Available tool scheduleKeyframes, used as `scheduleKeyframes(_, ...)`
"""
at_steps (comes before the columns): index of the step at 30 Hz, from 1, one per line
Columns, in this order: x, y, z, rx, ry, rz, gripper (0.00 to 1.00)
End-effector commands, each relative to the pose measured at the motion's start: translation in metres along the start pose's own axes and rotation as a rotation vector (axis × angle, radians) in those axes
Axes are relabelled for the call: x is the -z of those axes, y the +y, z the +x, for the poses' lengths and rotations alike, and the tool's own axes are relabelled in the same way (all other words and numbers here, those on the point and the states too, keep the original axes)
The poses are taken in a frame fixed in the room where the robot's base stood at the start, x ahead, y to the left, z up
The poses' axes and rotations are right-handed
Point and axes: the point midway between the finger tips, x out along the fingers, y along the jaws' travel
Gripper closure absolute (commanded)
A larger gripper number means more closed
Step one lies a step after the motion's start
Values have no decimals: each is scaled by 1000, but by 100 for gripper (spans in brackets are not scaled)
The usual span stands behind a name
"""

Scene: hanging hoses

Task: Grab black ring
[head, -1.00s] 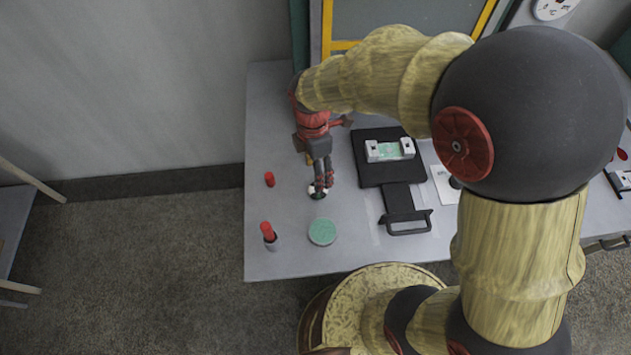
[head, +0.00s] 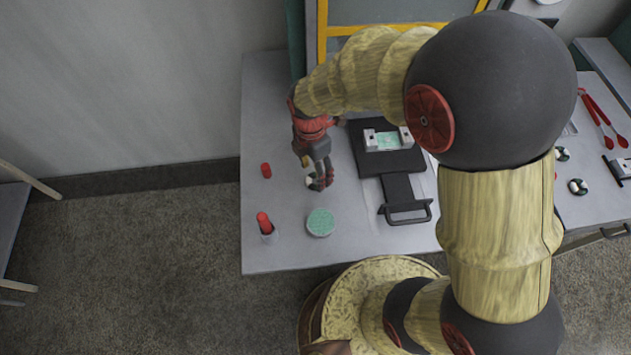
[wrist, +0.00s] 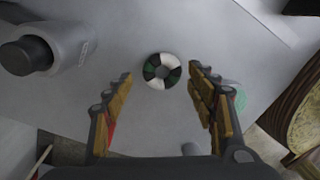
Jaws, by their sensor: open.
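In the head view my gripper (head: 319,180) is over the ring's place, and a small white part of the ring (head: 309,181) shows beside the fingers; the rest is hidden. My gripper is open and empty. Two similar black-and-white round pieces (head: 562,154) (head: 578,187) lie on the table at the right.
A green-topped disc (head: 320,222) is near the gripper, towards the table's front edge. A red piece (head: 266,170) and a red-topped holder (head: 265,224) stand left. A black plate with a handle (head: 405,217) lies right. A grey black-capped cylinder (wrist: 45,48) shows in the wrist view.

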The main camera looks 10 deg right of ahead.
Motion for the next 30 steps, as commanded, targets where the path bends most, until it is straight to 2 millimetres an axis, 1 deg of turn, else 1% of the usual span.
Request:
scheduleKeyframes(1,0,0,11,1,0,0,43)
scheduleKeyframes(4,0,0,21,1,0,0,43)
scheduleKeyframes(11,0,0,22,-1,0,0,43)
scheduleKeyframes(30,0,0,21,-1,0,0,79)
